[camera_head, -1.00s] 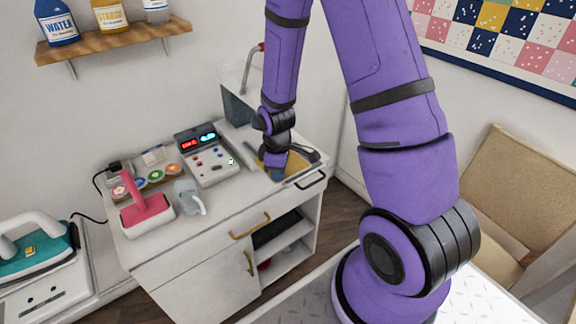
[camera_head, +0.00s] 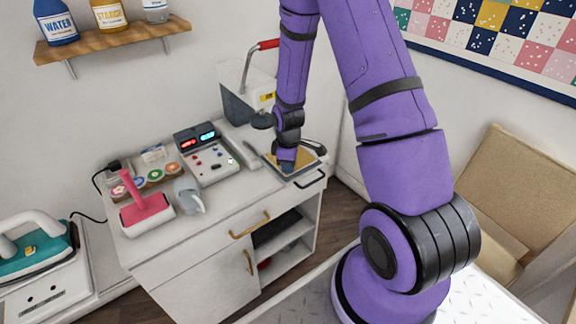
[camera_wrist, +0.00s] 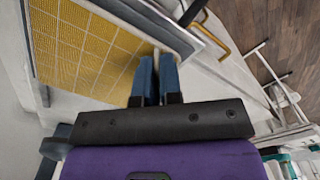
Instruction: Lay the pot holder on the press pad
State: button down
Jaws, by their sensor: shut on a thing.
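The pot holder (camera_wrist: 85,45) is a yellow quilted square with a grid of stitching; in the head view its yellow face shows at the cabinet's right end (camera_head: 305,158). My gripper (camera_head: 287,166) is low over that end, pointing down. In the wrist view its blue fingers (camera_wrist: 156,72) are close together on a pale edge piece of the pot holder. A grey-edged flat pad (camera_wrist: 150,22), which seems to be the press pad, lies along and under the yellow square. The fingers and arm hide part of both, so I cannot tell how fully they overlap.
A control box (camera_head: 207,155) with red and cyan displays stands left of the pad. A grey bin with a red-gripped lever (camera_head: 250,95) stands behind. A pink-handled tool (camera_head: 146,203) and grey-blue item (camera_head: 187,195) sit farther left.

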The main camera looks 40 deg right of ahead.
jog(key=c, duration=1.7)
grip_release()
jog(key=shift+f, duration=0.15)
jog(key=o, duration=0.4)
notch_tip(320, 180, up, 23)
jog(key=s+a+m+t, duration=0.1)
jog(key=s+a+m, duration=0.1)
jog(key=s+a, duration=0.1)
jog(key=s+a+r+m+t, duration=0.2)
jog(key=s+a+r+m, duration=0.1)
jog(key=s+r, duration=0.6)
jog(key=s+a+r+m+t, duration=0.2)
jog(key=s+a+r+m, duration=0.1)
jog(key=s+r, duration=0.6)
jog(key=s+m, duration=0.1)
jog(key=s, duration=0.2)
jog(key=shift+a, duration=0.15)
jog(key=shift+w, duration=0.1)
